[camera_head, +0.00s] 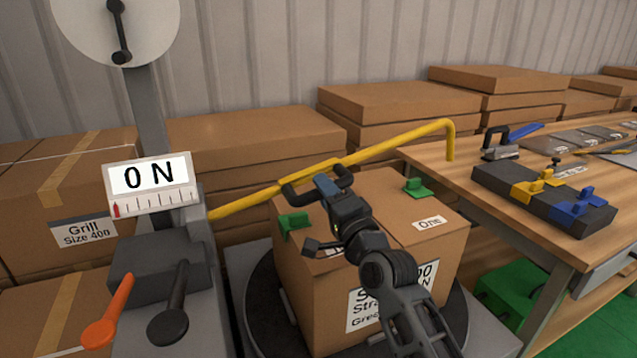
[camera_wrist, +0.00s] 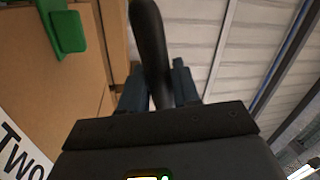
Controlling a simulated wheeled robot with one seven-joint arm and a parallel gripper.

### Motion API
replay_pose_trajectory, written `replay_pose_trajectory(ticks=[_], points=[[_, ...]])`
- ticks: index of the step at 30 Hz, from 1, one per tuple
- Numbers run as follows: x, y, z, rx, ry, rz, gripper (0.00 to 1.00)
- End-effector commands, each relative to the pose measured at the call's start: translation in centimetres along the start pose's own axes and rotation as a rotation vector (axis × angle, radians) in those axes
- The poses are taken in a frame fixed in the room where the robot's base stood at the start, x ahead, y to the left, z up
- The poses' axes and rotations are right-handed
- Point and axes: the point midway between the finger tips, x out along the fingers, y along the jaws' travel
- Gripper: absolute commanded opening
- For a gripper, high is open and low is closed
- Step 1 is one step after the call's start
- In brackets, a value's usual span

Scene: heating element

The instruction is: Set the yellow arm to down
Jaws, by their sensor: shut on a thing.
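The yellow arm (camera_head: 395,143) is a long bar that slopes up from the grey machine at the left to a downward bend at the right. It passes above and behind a cardboard box (camera_head: 380,270). A dark handle (camera_head: 290,189) sits at the bar's middle. My gripper (camera_head: 322,185) is at this handle, above the box. In the wrist view my gripper (camera_wrist: 160,92) is shut around a dark rounded bar (camera_wrist: 150,35), which appears to be that handle. The gripper hides part of the handle.
The box stands on a dark turntable (camera_head: 262,310) and carries green clips (camera_head: 417,188). A wooden workbench (camera_head: 445,165) with tools stands at the right. Stacked boxes line the wall.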

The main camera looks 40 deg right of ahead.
Motion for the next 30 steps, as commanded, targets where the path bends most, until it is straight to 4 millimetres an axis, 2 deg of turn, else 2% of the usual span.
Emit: replay_pose_trajectory(ticks=[1,6,20,21,27,30], points=[[-0.11,0.66,-0.06,0.015,0.005,0.002,0.00],[-0.27,1.41,-0.02,0.053,0.012,0.001,0.00],[-0.30,1.65,0.03,0.066,0.014,0.000,0.00],[-0.30,1.64,0.03,0.066,0.014,0.000,0.32],[-0.29,1.59,0.06,0.066,0.013,-0.001,0.50],[-0.29,1.57,0.08,0.066,0.013,-0.001,0.50]])
